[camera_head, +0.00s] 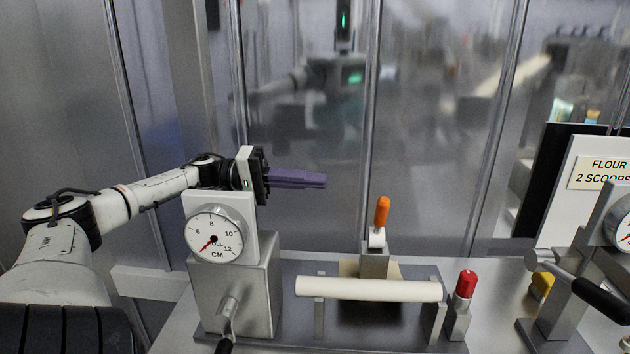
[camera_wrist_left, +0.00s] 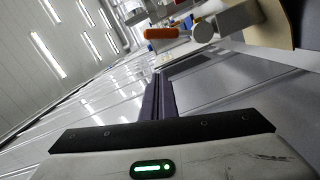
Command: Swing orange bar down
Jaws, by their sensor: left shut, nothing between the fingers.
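The orange bar (camera_head: 382,211) stands upright on a white pivot (camera_head: 377,237) at the top of a metal post behind the pale roller. In the left wrist view the orange bar (camera_wrist_left: 161,33) shows near the top, beyond my fingertips and apart from them. My left gripper (camera_head: 324,180) has purple fingers, is shut and empty, and points right, to the left of the bar and a little higher in the picture. The fingers also show in the left wrist view (camera_wrist_left: 158,82). My right gripper is not in view.
A dial gauge (camera_head: 214,235) on a metal block stands below my left wrist. A pale roller (camera_head: 368,289) lies across the front. A red-capped post (camera_head: 466,284) and a yellow part (camera_head: 542,284) stand at right. A glass wall closes the back.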

